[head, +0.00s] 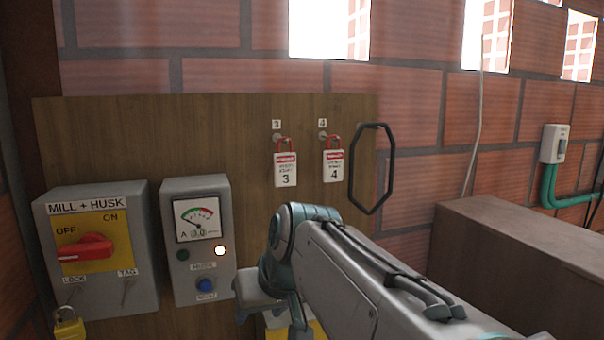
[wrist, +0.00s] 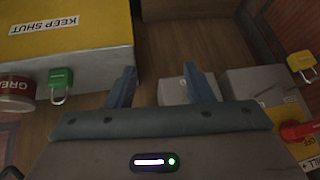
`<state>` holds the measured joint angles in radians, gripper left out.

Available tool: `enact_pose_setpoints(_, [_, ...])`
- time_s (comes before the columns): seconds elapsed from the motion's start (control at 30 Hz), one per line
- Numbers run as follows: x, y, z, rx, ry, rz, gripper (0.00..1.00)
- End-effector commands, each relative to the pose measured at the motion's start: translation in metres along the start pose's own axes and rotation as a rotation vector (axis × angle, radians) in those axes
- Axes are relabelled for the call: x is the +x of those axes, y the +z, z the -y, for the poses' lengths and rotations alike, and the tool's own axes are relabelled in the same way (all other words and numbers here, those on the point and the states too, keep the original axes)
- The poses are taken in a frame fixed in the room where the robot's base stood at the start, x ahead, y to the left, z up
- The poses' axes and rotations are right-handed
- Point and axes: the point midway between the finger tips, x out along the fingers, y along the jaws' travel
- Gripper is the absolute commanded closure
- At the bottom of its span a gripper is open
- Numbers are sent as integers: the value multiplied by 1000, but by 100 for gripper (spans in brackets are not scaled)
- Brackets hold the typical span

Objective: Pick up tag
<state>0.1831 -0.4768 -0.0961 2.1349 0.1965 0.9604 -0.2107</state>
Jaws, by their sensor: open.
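Two white tags with red headers hang by red loops from hooks on the wooden board in the head view. One is tag 3 (head: 286,169) and the other, to its right, is tag 4 (head: 333,165). My gripper (wrist: 160,70) is open, with two blue-grey fingers apart and nothing held between them. In the head view my arm reaches toward the board, below both tags, and the fingers are hard to make out. Neither tag can be made out in the wrist view.
The MILL + HUSK switch box (head: 96,250) and a meter box (head: 198,240) are on the board at left. A yellow padlock (head: 70,325) hangs below. The wrist view shows a KEEP SHUT box (wrist: 65,35), green padlock (wrist: 60,82) and red tin (wrist: 15,95).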

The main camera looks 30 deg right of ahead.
Motion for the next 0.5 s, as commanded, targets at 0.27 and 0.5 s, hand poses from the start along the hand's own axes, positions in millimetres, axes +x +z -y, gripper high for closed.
enact_pose_setpoints(0.27, [-93, -112, -94, 69, 30, -331, 53])
enact_pose_setpoints(0.5, [-182, -153, -155, 27, 133, -551, 53])
